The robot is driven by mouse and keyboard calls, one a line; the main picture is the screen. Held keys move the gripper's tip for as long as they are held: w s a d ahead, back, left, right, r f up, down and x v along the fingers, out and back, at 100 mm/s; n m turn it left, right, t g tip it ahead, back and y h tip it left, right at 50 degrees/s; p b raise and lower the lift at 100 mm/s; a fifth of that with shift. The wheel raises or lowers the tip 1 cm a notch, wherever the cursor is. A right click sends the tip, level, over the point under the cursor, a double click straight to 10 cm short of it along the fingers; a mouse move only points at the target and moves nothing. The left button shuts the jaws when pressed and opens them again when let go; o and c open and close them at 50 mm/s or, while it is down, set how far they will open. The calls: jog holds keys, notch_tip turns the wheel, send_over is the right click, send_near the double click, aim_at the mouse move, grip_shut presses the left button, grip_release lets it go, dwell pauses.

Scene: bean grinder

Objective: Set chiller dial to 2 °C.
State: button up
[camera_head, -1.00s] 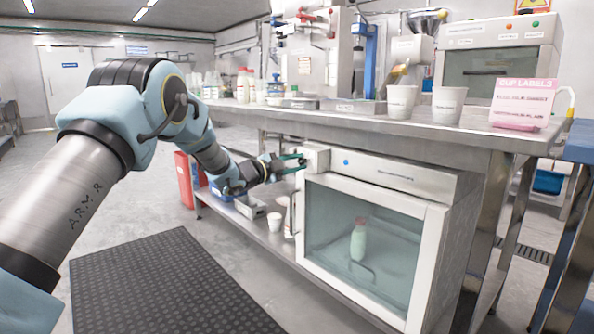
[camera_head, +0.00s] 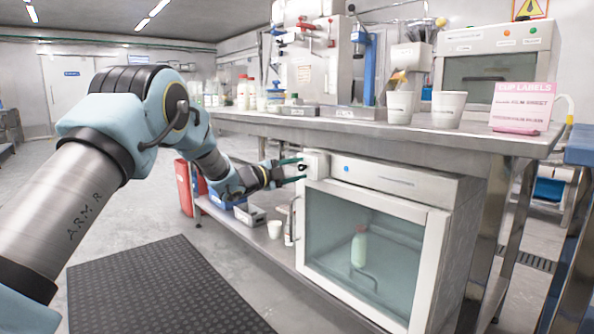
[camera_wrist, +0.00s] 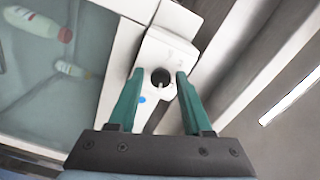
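The chiller (camera_head: 375,250) is a white-framed cabinet with a glass front, under the steel bench. Its dial (camera_wrist: 160,77) is a small dark round knob with a light pointer, on a white control block in the wrist view. The block (camera_head: 316,163) shows at the chiller's top left corner in the head view. My gripper (camera_wrist: 156,82) has two green fingers, open, one on each side of the dial with gaps beside it. I cannot tell the dial's setting; its marks are too small to read. In the head view my gripper (camera_head: 292,170) is just left of the block.
A bottle (camera_head: 359,246) stands behind the chiller's glass. The bench top (camera_head: 380,128) overhangs the chiller. Cups (camera_head: 447,108) and a pink label sign (camera_head: 522,103) stand on it. A lower shelf (camera_head: 245,232) holds boxes and a cup. A dark mat (camera_head: 165,290) lies on the floor.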

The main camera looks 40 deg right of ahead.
jog(key=shift+o, duration=0.8)
jog(key=a+p, duration=0.2)
jog(key=a, duration=0.8)
jog(key=shift+w+a, duration=0.3)
jog(key=shift+a, duration=0.1)
